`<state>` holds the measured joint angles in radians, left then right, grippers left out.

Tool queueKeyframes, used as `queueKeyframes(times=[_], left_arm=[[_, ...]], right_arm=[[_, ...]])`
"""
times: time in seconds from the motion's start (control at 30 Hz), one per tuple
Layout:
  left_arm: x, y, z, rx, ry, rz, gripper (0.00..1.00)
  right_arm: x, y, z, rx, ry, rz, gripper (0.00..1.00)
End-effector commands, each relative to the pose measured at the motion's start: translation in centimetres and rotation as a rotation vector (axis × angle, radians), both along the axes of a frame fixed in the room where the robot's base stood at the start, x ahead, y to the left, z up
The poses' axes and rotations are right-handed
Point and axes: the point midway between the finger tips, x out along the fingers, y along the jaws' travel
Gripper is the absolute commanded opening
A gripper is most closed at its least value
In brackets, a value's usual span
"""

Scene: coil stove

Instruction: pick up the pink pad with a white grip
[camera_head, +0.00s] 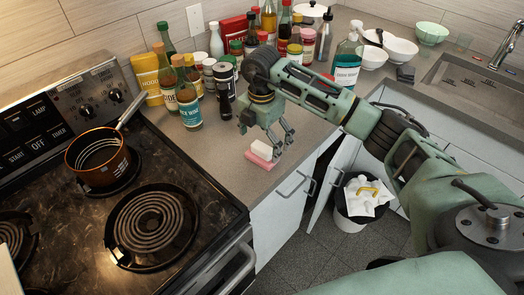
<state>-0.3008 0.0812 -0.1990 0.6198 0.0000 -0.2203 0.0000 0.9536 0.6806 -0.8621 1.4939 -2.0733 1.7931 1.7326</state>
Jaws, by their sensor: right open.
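The pink pad with a white grip (262,151) lies on the grey counter near its front edge, to the right of the stove. The white grip faces up and the pink layer is underneath. My right gripper (279,142) reaches in from the right and points down, with its fingers open. Its fingertips are just above and to the right of the pad, close to the white grip. I cannot tell whether they touch it. The gripper holds nothing. My left gripper is not in view.
Several bottles and jars (187,104) crowd the counter behind the gripper. A copper pot (97,160) stands on the coil stove (155,225) at left. A green soap bottle (347,62), bowls (400,50) and a sink (470,85) are at right. An open cabinet door shows a bin (352,215).

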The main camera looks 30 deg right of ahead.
Motion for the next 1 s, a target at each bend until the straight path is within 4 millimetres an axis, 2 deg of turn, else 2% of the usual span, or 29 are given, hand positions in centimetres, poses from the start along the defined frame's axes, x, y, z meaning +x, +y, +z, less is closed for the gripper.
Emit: queueKeyframes(times=[0.03, 0.1, 0.23, 0.53, 1.0], left_arm=[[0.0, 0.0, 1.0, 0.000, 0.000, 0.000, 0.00], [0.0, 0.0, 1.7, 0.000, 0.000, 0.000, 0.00], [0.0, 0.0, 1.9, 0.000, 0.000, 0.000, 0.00], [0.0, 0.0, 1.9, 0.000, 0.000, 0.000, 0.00], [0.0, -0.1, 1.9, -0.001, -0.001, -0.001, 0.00]], right_arm=[[-0.1, -0.1, -0.5, 0.000, 0.007, -0.001, 0.96], [-0.1, -0.3, -1.6, 0.001, 0.006, 0.000, 0.96], [0.0, -0.2, -3.3, 0.002, 0.002, 0.002, 0.96], [0.1, -0.2, -4.0, 0.002, 0.000, 0.003, 0.96], [0.1, -0.2, -3.9, 0.002, 0.000, 0.003, 0.55]])
